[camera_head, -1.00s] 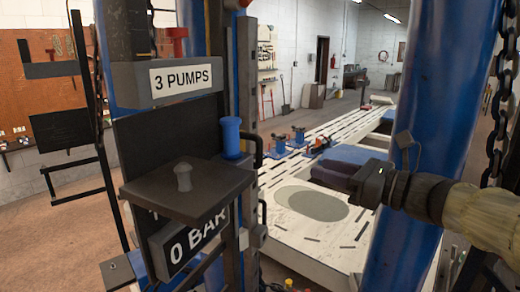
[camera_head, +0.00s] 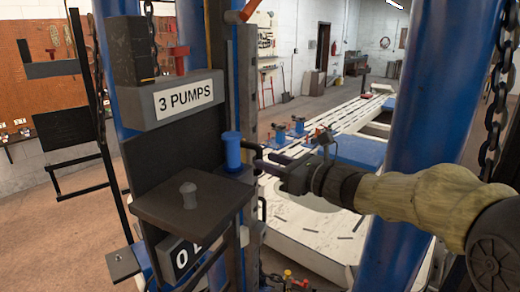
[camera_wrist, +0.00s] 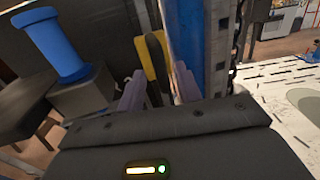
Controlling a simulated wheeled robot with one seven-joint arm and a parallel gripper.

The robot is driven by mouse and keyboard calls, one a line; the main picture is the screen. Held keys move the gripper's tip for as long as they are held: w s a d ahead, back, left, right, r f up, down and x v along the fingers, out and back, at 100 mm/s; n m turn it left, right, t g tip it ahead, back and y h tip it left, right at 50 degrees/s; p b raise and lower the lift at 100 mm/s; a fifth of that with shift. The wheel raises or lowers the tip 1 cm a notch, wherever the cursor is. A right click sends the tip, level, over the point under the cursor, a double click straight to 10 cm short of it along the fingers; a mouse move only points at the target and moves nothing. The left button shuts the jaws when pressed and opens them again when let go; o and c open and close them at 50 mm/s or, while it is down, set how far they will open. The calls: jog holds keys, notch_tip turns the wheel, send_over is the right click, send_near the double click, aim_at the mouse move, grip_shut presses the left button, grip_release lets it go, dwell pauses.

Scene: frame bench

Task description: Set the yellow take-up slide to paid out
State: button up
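A yellow part with a dark strip along it, which I take to be the yellow take-up slide (camera_wrist: 150,57), shows in the wrist view against the blue post, ahead of the gap between my fingers. In the head view I cannot make it out. My gripper (camera_wrist: 157,88) is open, a finger on each side of that gap, with nothing seen held. In the head view my gripper (camera_head: 266,164) points left at the blue post, just right of the blue cylinder. Whether the fingers touch the yellow part I cannot tell.
A blue cylinder (camera_head: 232,152) stands beside the post, close to my gripper. A dark shelf with a grey knob (camera_head: 188,195) and a "3 PUMPS" sign (camera_head: 186,96) are to the left. A white slotted bench (camera_head: 320,236) lies beyond.

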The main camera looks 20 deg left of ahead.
aim_at(262, 159)
jog(key=shift+p+x, duration=0.65)
jog(key=shift+x, duration=1.35)
grip_shut()
jog(key=shift+d, duration=0.1)
